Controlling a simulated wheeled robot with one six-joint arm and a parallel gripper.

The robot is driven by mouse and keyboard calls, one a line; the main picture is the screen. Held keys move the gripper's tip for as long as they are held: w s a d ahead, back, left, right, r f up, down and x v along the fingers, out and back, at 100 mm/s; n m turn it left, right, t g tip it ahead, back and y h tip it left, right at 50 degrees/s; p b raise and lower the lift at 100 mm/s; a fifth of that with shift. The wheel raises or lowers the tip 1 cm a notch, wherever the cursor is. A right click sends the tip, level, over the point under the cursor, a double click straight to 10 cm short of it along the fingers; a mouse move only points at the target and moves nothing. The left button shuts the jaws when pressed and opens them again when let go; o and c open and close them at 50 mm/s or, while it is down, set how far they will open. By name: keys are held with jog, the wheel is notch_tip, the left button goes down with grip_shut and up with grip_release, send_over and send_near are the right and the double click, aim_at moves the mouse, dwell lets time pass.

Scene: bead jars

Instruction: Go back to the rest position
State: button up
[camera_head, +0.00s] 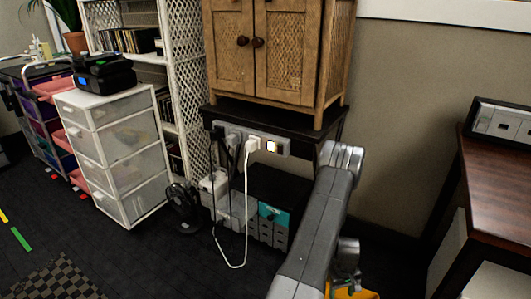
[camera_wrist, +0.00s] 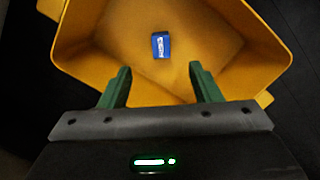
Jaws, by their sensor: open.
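In the wrist view my gripper (camera_wrist: 160,88) is open, with its two green fingers spread apart and nothing between them. It is over the near side of a yellow bin (camera_wrist: 95,52). A small blue box (camera_wrist: 161,45) with white lettering lies on the bin's floor, beyond the fingertips and apart from them. In the head view my grey arm reaches forward and down.
A wooden cabinet (camera_head: 280,50) stands on a dark table ahead. A power strip (camera_head: 255,141) with a hanging white cable is below it. White drawers (camera_head: 115,150) and a black fan (camera_head: 183,205) are to the left. A dark wooden desk (camera_head: 500,190) is at the right.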

jog(key=shift+r+p, duration=1.3)
jog(key=shift+r, duration=1.45)
jog(key=shift+f, duration=0.1)
